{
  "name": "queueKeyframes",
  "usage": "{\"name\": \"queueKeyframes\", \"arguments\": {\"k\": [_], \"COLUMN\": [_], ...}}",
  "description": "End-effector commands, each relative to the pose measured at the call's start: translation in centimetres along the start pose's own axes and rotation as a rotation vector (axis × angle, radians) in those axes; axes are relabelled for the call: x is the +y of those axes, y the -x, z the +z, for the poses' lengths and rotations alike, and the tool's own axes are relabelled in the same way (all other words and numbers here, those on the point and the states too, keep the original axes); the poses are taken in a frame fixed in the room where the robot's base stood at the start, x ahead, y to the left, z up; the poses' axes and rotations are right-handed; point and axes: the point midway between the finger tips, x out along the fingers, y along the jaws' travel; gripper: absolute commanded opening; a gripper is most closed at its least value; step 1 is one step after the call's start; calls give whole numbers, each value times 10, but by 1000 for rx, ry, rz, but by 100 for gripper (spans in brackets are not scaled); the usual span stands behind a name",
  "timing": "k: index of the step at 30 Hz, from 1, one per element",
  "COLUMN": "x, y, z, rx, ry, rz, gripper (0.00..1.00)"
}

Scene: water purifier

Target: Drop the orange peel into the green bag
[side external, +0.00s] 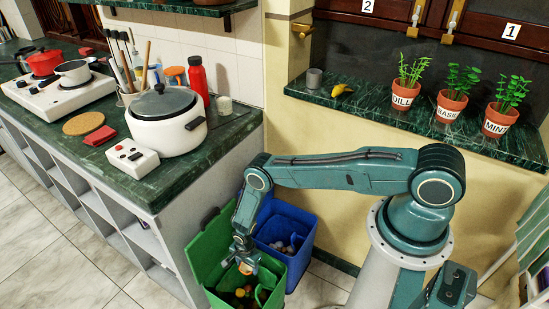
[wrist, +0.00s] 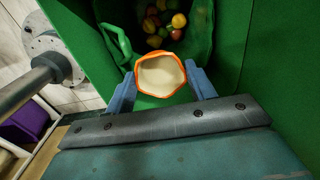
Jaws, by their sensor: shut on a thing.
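My gripper (wrist: 163,84) is shut on the orange peel (wrist: 162,76), a cup-like orange rind with a pale inside, in the wrist view. The two blue-grey fingers press it from both sides. The peel also shows as a small orange spot in the side external view (side external: 247,268). The green bag (wrist: 200,45) lies inside a green bin below the peel, with several red, yellow and green round items (wrist: 165,20) at its bottom. In the side external view my gripper (side external: 243,262) is at the green bin's (side external: 213,250) opening. The exact gap between peel and bag cannot be judged.
A blue bin (side external: 300,255) with items inside stands right behind the green one. The counter (side external: 155,195) with a white pot (side external: 168,125) rises to the left. A window sill (side external: 330,98) with potted herbs is at the back right.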

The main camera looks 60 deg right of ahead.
Motion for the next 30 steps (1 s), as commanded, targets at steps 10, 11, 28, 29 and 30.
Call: {"name": "queueKeyframes", "arguments": {"k": [10,11,28,29,30], "x": [0,0,0,0,0], "y": [-3,-3,0,1,2], "z": [0,0,0,0,0], "rx": [0,0,0,0,0], "ry": [0,0,0,0,0], "rz": [0,0,1,1,0], "gripper": [33,57,80,80,80]}}
